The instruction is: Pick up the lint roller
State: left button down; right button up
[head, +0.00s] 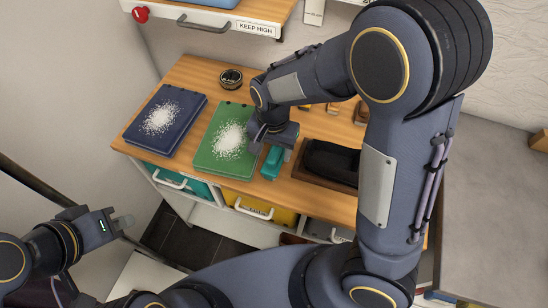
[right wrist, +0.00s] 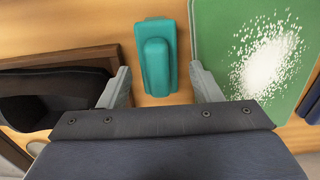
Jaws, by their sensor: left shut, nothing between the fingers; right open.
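A teal object (right wrist: 157,60) with a raised rounded bar on a flat base lies on the wooden top; it seems to be the lint roller, but I cannot tell for certain. It also shows in the head view (head: 272,162), partly covered by my right gripper (head: 274,138). In the right wrist view my right gripper (right wrist: 163,86) is open, with its fingers apart. The teal object lies ahead, between the lines of the fingers, with nothing gripped. My left gripper (head: 122,222) is shut and empty at the lower left, away from the wooden top.
A green book (head: 208,160) with white powder lies close left of the teal object. A blue book (head: 135,130) with powder lies further left. A dark-rimmed tray (head: 300,172) holding a black item is right of it. A shelf labelled KEEP HIGH (head: 257,28) hangs behind.

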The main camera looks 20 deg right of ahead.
aim_at(274, 152)
notch_tip(274, 152, down, 4)
jog(key=shift+d, duration=0.15)
jog(key=c, duration=0.9)
jog(key=shift+r, duration=0.1)
jog(key=shift+w+r, duration=0.1)
jog(key=shift+r, duration=0.45)
notch_tip(274, 152, up, 2)
jog(key=shift+r, duration=0.2)
jog(key=shift+s+d+r+p, duration=0.15)
jog(key=shift+s+d+r, duration=0.45)
jog(key=shift+s+r, duration=1.35)
jog(key=shift+s+d+r+p, duration=0.2)
jog(key=shift+s+d+r, duration=0.7)
jog(key=shift+s, duration=1.7)
jog(key=shift+s+d+r+p, duration=0.15)
jog(key=shift+s+d+r, duration=0.15)
jog(key=shift+s+r, duration=1.8)
